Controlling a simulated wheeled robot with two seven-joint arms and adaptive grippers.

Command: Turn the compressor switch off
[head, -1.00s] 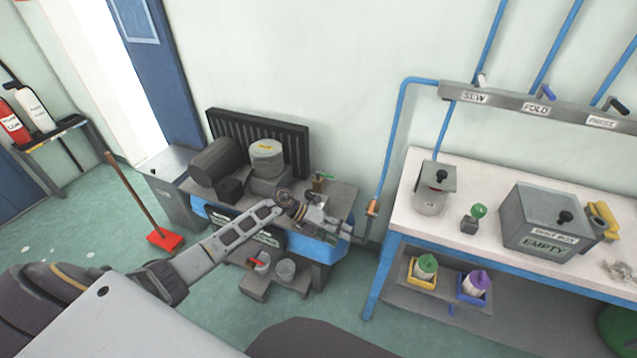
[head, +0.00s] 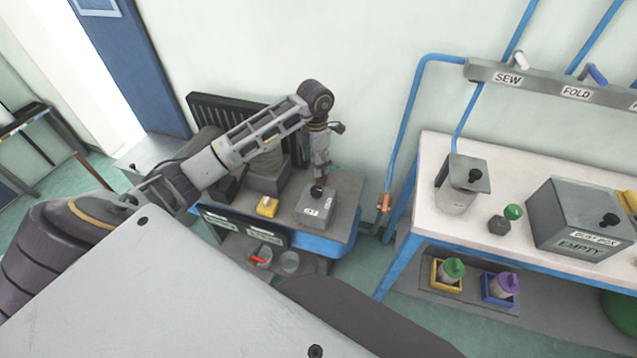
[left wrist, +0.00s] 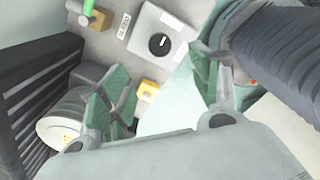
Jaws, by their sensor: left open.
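The compressor switch is a grey box (head: 314,208) with a round black knob on the compressor bench. In the left wrist view the box (left wrist: 150,22) shows the black knob (left wrist: 159,44) face-on, with a pale pointer mark and a white label on either side. The label text is too small to read surely. My left gripper (head: 321,172) points down just above the knob in the head view. In the left wrist view its green-padded fingers (left wrist: 158,92) are spread and empty, with the knob beyond them. Contact with the knob cannot be told. My right gripper is not in view.
A yellow block (head: 267,207) sits beside the switch box. A black finned panel (head: 205,106) stands behind the compressor. A green-handled valve (left wrist: 88,8) is near the box. The white-topped worktable (head: 428,213) with a grey box (head: 575,215) stands to the right.

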